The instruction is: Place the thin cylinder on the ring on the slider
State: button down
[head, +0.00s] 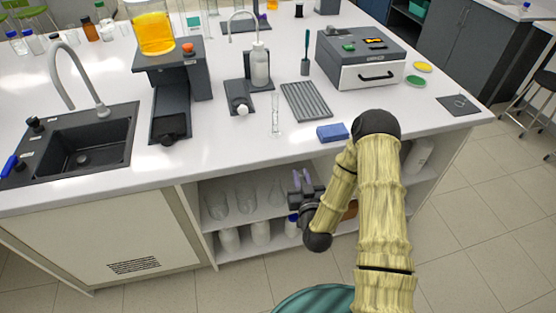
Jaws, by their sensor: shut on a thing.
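A thin clear glass cylinder (276,115) stands upright on the white bench, left of the grey ribbed tray. My gripper (302,179) is low in front of the bench's open shelves, below the bench top and well apart from that cylinder. A dark stand (196,75) carries a beaker of orange liquid, with a long dark track (170,122) in front. A small dark base (239,98) with a white knob lies beside the white bottle. I cannot tell which part is the slider or its ring.
A blue block (332,132) lies near the bench edge, close to my arm. The ribbed tray (306,102) and a grey drawer box (361,62) stand behind. A sink (80,150) is at left. Shelf glassware (246,193) is near my gripper. Clear bench lies left of the cylinder.

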jog(key=d+f+m+h, duration=0.1)
jog(key=d+f+h, duration=0.1)
jog(key=d+f, duration=0.4)
jog(key=shift+s+d+f+m+h, duration=0.35)
jog(key=shift+s+d, duration=0.1)
jog(key=shift+d, duration=0.1)
jog(key=shift+s, duration=0.15)
